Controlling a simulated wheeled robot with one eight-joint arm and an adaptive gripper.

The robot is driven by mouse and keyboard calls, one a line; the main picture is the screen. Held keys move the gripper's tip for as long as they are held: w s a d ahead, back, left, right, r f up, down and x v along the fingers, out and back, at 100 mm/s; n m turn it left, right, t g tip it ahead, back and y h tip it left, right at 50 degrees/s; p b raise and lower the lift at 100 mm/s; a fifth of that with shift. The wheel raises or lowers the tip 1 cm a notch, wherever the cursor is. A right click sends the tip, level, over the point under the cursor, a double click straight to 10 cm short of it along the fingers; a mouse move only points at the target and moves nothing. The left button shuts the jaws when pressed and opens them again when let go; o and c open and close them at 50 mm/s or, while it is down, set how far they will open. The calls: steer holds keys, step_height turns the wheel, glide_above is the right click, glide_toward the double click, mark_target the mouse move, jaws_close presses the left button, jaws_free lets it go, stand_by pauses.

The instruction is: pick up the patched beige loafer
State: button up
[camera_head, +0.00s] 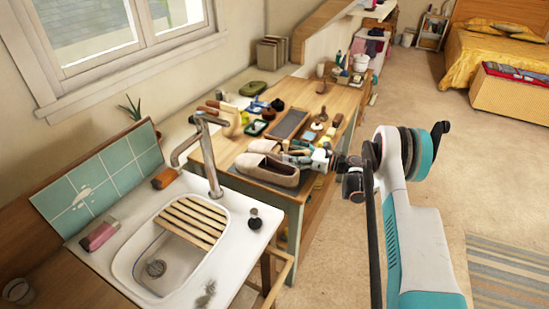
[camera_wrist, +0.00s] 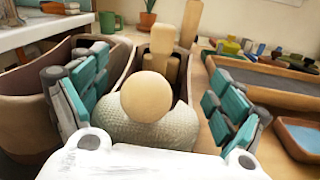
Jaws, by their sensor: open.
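A pair of beige loafers stands side by side on the wooden workbench; in the head view the nearer loafer (camera_head: 267,171) is at the bench's near end. In the wrist view, one loafer with a pale woven heel (camera_wrist: 165,128) lies between my jaws, with a wooden shoe tree and round knob (camera_wrist: 146,97) inside it. The other loafer (camera_wrist: 30,118), brownish with a dark red lining, is to the left, beside my left finger. My gripper (camera_head: 303,157) is open, its teal fingers (camera_wrist: 160,80) on either side of the woven-heeled loafer.
A dark rectangular tray (camera_head: 290,124) and several small tools and pots crowd the bench (camera_head: 228,150) behind the shoes. A blue-lined dish (camera_wrist: 298,138) is near my right finger. The sink (camera_head: 170,250) with its tall tap (camera_head: 208,150) stands at the left.

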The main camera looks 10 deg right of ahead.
steer(key=c, duration=1.4)
steer(key=shift+r, duration=0.25)
steer(key=shift+c, duration=0.2)
